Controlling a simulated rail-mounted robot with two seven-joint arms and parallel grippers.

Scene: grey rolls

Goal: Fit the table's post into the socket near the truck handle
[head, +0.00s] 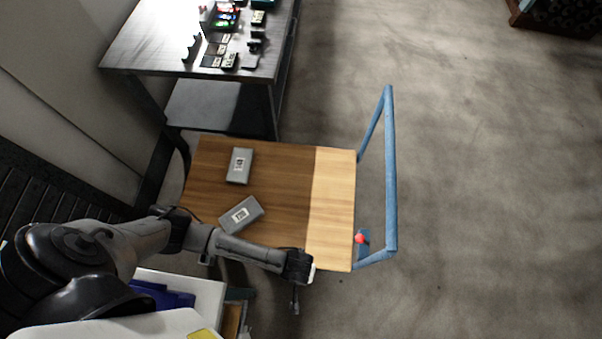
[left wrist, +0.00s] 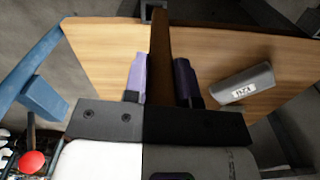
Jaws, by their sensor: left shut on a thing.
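The wooden table top (head: 270,190) has a dark part and a pale strip at its right end. My left gripper (head: 298,270) is at its near edge, close to the border between the two tones. In the left wrist view the fingers of my left gripper (left wrist: 161,84) are shut on a brown wooden edge of the table (left wrist: 160,40). The blue truck handle (head: 391,170) stands at the table's right end. A red ball knob (head: 360,237) sits beside a blue bracket (head: 365,248) there; I cannot tell whether that is the socket. The post is hidden. My right gripper is not in view.
Two labelled grey boxes (head: 239,165) (head: 241,214) lie on the table. A metal workbench (head: 130,50) with small parts stands at the back left. A white and blue container (head: 180,290) is below my arm.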

